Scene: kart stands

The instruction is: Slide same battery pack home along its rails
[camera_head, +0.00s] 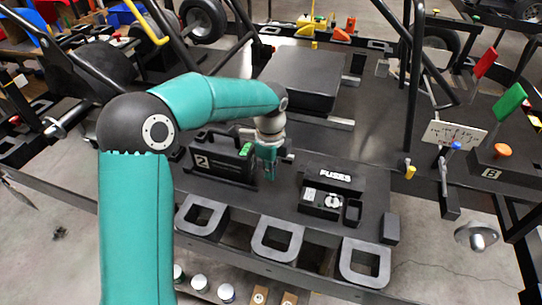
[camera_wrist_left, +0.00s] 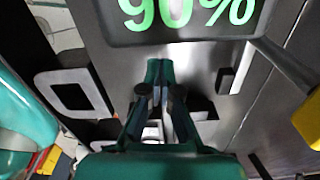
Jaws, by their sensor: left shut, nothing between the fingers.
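A black battery pack (camera_head: 222,166) marked 2, with a handle on top and a small green display, sits on the dark deck left of my left gripper. My left gripper (camera_head: 266,174) points down close beside the pack's right end; I cannot tell whether it touches. It is shut and empty. In the left wrist view the shut fingers (camera_wrist_left: 157,72) are at the middle, just below a dark panel (camera_wrist_left: 180,37) reading 90% in green. The pack's rails are not clearly visible. My right gripper is not in view.
A black fuse box (camera_head: 325,195) stands just right of my left gripper. Grey U-shaped holders (camera_head: 278,240) line the front edge. A large black box (camera_head: 302,78) and black frame tubes stand behind. A yellow part (camera_wrist_left: 308,118) shows at the wrist view's right edge.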

